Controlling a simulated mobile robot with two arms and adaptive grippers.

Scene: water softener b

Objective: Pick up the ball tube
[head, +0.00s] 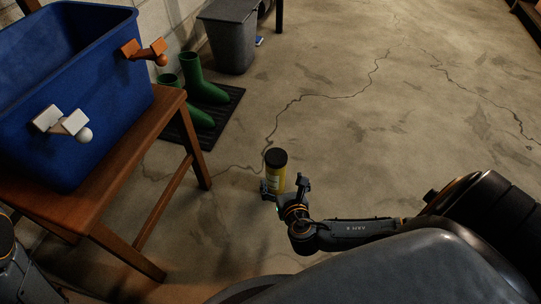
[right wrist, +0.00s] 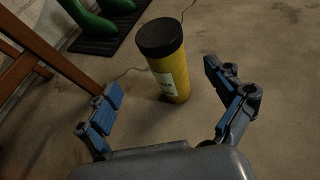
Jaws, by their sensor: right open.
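The ball tube (head: 276,171) is a yellow cylinder with a black lid and a pale label, standing upright on the concrete floor. In the right wrist view the tube (right wrist: 170,72) stands ahead of the fingers, roughly centred between them. My right gripper (head: 284,188) is open and empty, with its fingers to either side of the tube's lower part in the head view. In the right wrist view the right gripper's fingers (right wrist: 164,98) are spread wide, and I see no contact with the tube. My left gripper is not in view; part of my left arm shows at the lower left.
A wooden table (head: 120,185) stands left of the tube, bearing a blue bin (head: 65,110) with handle-like fittings. Green boots (head: 203,82) stand on a black mat (head: 222,112) behind. A grey trash can (head: 229,40) stands farther back. The cracked floor to the right is clear.

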